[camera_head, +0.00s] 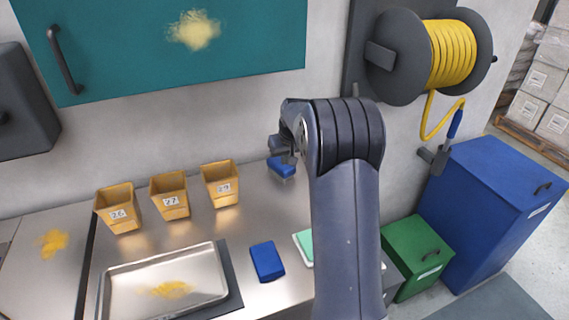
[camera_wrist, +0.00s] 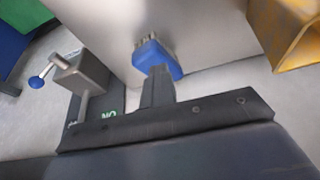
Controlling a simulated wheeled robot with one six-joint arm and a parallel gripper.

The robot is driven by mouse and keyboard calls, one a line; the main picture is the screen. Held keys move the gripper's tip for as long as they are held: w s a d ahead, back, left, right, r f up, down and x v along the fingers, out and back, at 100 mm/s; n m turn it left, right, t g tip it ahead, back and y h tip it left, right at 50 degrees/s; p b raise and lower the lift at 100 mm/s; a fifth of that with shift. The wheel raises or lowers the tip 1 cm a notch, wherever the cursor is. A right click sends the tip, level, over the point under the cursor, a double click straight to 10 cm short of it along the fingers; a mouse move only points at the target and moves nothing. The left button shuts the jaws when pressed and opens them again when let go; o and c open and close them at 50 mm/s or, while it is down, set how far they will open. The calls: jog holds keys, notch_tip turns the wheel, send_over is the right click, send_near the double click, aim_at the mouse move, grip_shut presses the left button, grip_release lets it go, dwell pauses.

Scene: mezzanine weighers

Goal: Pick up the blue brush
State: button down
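The blue brush (camera_head: 283,167) is at the back of the steel bench, close to the wall and right of the yellow bins. My gripper (camera_head: 284,153) is directly above it, partly covered by my arm. In the wrist view the brush (camera_wrist: 157,58) has a blue body and pale bristles pointing away from me. My gripper's fingers (camera_wrist: 158,84) are close together in that view, with their tips at the blue body; they look shut on it. I cannot tell whether the bristles touch the bench.
Yellow bins (camera_head: 170,196) stand to the left on the bench (camera_head: 240,232). A metal tray (camera_head: 215,262), a blue block-like item (camera_head: 267,261) and a green-topped item (camera_head: 303,244) lie nearer. A hose reel (camera_head: 398,56) and a teal cabinet (camera_head: 120,45) are above.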

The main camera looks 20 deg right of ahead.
jog(key=c, duration=2.1)
grip_release()
jog(key=o, duration=1.7)
jog(key=shift+c, duration=0.2)
